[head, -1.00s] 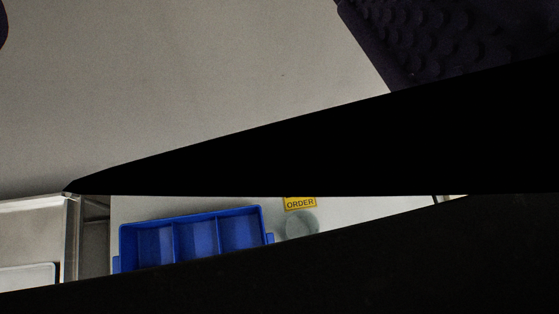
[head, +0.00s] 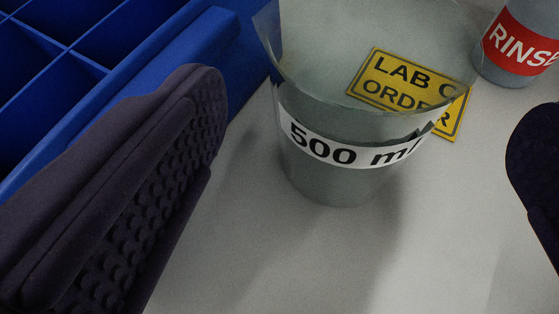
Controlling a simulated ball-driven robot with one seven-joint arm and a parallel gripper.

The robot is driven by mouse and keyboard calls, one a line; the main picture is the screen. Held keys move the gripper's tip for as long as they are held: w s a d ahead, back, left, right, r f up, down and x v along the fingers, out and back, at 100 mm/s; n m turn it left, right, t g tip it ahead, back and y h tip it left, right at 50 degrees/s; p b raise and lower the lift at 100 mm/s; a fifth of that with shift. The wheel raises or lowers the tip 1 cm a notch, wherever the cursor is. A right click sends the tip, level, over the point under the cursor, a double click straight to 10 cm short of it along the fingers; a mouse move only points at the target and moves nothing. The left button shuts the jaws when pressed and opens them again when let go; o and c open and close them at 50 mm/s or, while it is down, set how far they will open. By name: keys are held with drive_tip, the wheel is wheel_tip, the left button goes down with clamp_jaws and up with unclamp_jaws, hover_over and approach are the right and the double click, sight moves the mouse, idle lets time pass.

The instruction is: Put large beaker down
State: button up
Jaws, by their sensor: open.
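The large beaker (head: 335,185) is clear grey glass with a white "500 ml" label band. It stands upright on the pale work surface in the upper middle of the head view, and its top is cut off by the frame edge. My gripper (head: 365,185) is open, with one dark studded finger at the left and the other at the right edge, partly out of frame. The beaker lies in the gap between the fingers, and clear space shows on both sides of it. Neither finger visibly touches it.
A blue compartment tray (head: 110,100) is at the upper left, close behind the left finger. A yellow "LAB ORDER" sign (head: 455,115) lies behind the beaker. A bottle with a red "RINSE" label (head: 522,45) stands at the upper right. The surface (head: 330,265) in front is clear.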

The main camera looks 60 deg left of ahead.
sight(359, 27)
drive_tip(key=shift+b+x, duration=0.3)
drive_tip(key=shift+x, duration=0.55)
drive_tip(key=b+x, duration=0.1)
drive_tip(key=x, duration=0.4)
drive_tip(key=shift+w+a+f+b, duration=0.1)
drive_tip(key=shift+b, duration=0.3)
drive_tip(key=shift+w+a+f, duration=0.1)
drive_tip(key=shift+w+a, duration=0.1)
drive_tip(key=shift+w, duration=0.1)
drive_tip(key=shift+c, duration=0.5)
